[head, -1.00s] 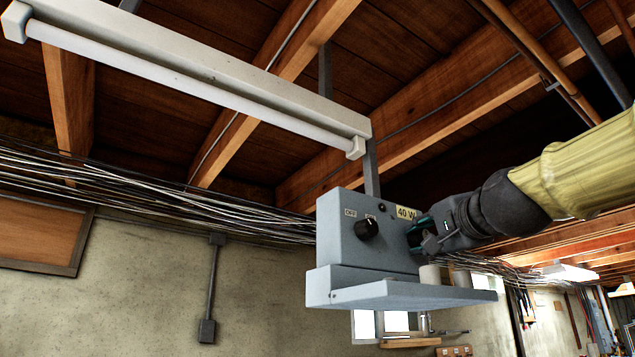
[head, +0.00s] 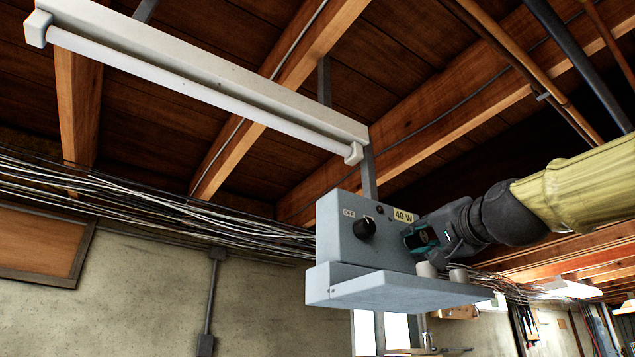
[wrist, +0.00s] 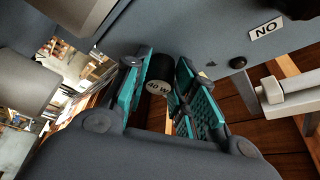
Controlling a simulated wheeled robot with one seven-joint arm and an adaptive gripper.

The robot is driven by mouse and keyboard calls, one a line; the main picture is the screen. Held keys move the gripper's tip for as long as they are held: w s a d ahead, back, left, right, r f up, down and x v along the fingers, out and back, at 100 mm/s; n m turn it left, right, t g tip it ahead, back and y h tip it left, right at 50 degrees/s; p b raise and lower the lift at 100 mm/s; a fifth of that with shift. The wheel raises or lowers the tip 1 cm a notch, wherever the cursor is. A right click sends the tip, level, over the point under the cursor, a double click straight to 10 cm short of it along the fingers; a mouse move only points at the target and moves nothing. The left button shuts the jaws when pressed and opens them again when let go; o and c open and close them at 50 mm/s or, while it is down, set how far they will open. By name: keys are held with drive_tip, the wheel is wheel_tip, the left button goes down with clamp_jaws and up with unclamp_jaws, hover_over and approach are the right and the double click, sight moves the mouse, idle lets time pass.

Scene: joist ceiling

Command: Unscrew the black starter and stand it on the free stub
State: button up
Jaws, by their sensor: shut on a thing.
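My gripper (wrist: 170,95), with teal pads, is shut on the black starter (wrist: 157,73) in the wrist view. The starter is a short black cylinder with a pale end marked 40 W. In the head view my gripper (head: 412,240) is at the right part of the grey box's (head: 345,242) front, below a 40 W label. The starter cannot be made out clearly there; whether it is still in its socket cannot be told. Two pale stubs, a left one (head: 427,269) and a right one (head: 459,276), stand on the shelf (head: 395,292) below my gripper, with nothing seen on either.
The box has a black knob (head: 365,228) and an OFF label. A tube lamp (head: 200,85) hangs to the upper left, under wooden joists. Cables (head: 130,190) run along the wall behind. Pipes (head: 520,60) run overhead at the right.

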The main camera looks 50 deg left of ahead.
drive_tip(key=shift+d+r, duration=0.15)
drive_tip(key=shift+d, duration=0.05)
drive_tip(key=shift+s+d, duration=0.15)
drive_tip(key=shift+d, duration=0.35)
drive_tip(key=d+b, duration=0.1)
drive_tip(key=d, duration=0.3)
drive_tip(key=shift+s+d, duration=0.1)
drive_tip(key=shift+d, duration=0.05)
